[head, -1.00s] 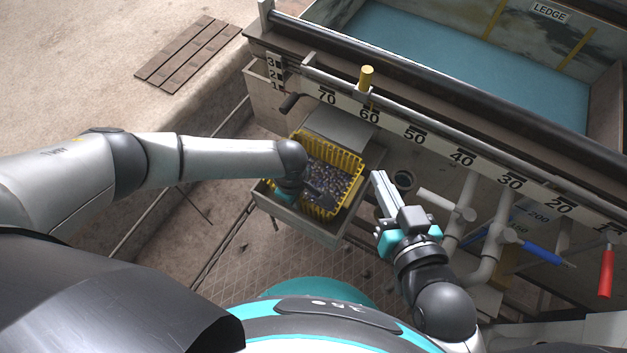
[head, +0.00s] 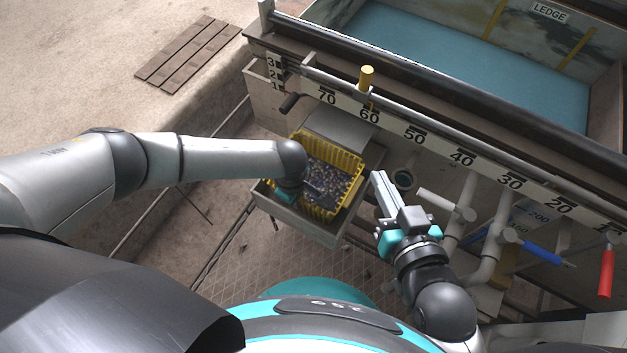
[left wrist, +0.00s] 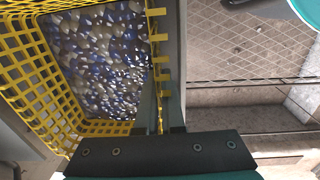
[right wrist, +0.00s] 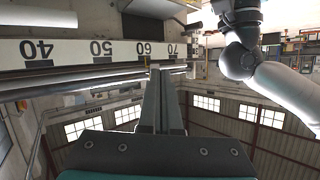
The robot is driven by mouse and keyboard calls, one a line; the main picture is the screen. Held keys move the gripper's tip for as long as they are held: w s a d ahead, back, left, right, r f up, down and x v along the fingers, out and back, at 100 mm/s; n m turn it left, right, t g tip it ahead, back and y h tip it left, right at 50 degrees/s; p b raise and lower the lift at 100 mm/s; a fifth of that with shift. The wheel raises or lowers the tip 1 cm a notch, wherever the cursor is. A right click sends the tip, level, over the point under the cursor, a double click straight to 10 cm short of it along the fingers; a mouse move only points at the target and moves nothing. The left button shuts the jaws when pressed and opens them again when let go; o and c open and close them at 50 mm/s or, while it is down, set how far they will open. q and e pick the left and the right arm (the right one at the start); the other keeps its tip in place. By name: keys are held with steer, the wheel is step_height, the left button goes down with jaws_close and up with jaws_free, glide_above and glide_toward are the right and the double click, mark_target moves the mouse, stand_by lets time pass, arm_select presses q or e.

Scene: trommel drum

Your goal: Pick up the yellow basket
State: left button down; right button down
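The yellow basket (head: 350,160) is an open mesh box holding small dark, white and bluish pieces. It sits in a grey tray (head: 325,235) below the numbered rail. In the left wrist view the basket (left wrist: 35,65) fills the upper left. My left gripper (left wrist: 160,95) is at the basket's near side wall, one finger on each side of it with almost no gap. The wrist hides this contact in the head view. My right gripper (head: 380,178) is right of the tray, apart from the basket. Its fingers (right wrist: 161,75) are together and empty.
The numbered rail (head: 415,135) and a blue-floored basin (head: 470,65) lie behind the tray. Pipes with a blue handle (head: 542,253) and a red handle (head: 606,272) stand at the right. A dark round opening (head: 403,179) is close to my right gripper.

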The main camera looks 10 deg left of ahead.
stand_by(0.5)
arm_select(q)
steer(key=shift+r, duration=0.1)
arm_select(e)
steer(key=shift+w, duration=0.1)
